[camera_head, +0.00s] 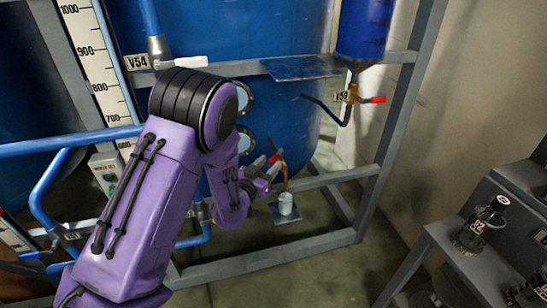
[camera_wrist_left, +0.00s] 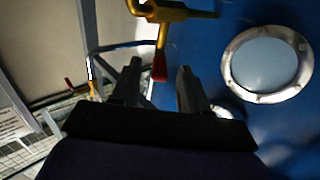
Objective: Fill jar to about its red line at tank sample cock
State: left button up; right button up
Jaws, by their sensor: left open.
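The sample cock (camera_head: 284,177) is a brass valve with a red handle, low on the blue tank (camera_head: 270,110). A small pale jar (camera_head: 286,204) stands upright on a small plate (camera_head: 287,217) below the cock. Its red line and fill level cannot be made out. My left gripper (camera_head: 270,166) is open beside the cock's handle. In the left wrist view, the red lever (camera_wrist_left: 160,66) hangs from the brass valve (camera_wrist_left: 168,14) and appears between the two open fingers (camera_wrist_left: 158,85). I cannot tell whether they touch it. My right gripper is not in view.
Grey frame bars (camera_head: 335,177) cross in front of the tank. Dark labelled jars (camera_head: 472,234) stand on a grey stepped bench (camera_head: 455,258) at lower right. A round window (camera_wrist_left: 265,64) shows on the tank.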

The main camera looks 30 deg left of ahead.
aim_at(274, 157)
pick_arm(q)
jog(key=shift+w+a+r, duration=0.1)
jog(key=shift+w+r, duration=0.05)
jog(key=shift+w, duration=1.55)
jog(key=shift+s, duration=0.1)
grip_shut()
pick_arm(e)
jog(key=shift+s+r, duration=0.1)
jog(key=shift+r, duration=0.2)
